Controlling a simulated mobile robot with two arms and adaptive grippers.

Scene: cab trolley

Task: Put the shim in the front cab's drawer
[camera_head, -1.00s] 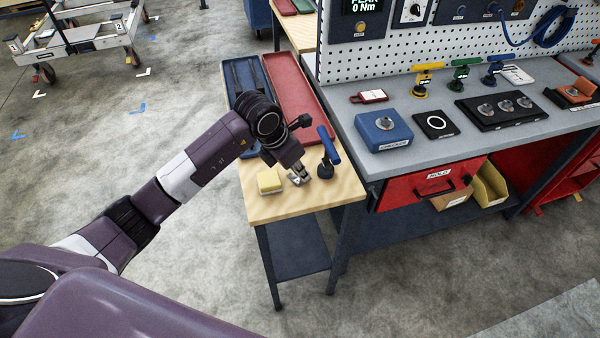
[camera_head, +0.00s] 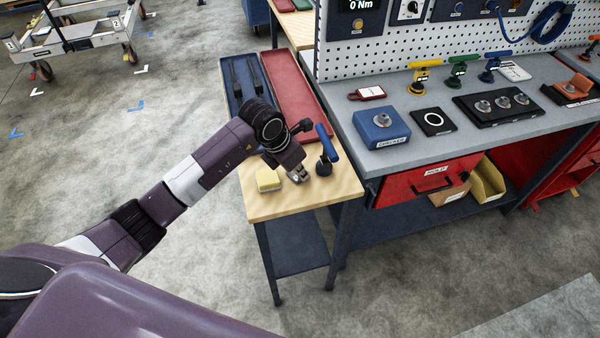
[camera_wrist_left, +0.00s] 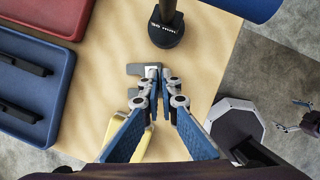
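A small flat grey piece (camera_wrist_left: 135,69), likely the shim, lies on the wooden side table (camera_head: 290,208) at my fingertips in the left wrist view. My left gripper (camera_head: 299,177) points down at the table between the yellow block and a blue-handled tool. Its fingertips (camera_wrist_left: 161,73) are close together with a narrow gap, beside or over the grey piece; whether they clamp it is unclear. The piece is hidden in the head view. A closed red drawer (camera_head: 405,190) labelled HOLD is under the grey bench; no drawer marked as the front cab's is readable.
The blue-handled tool (camera_head: 326,152) stands close right of my gripper. The yellow block (camera_head: 267,180) is close left. Blue (camera_head: 232,88) and red (camera_head: 300,95) trays lie behind. A wheeled trolley (camera_head: 65,38) stands far left. Open floor lies between.

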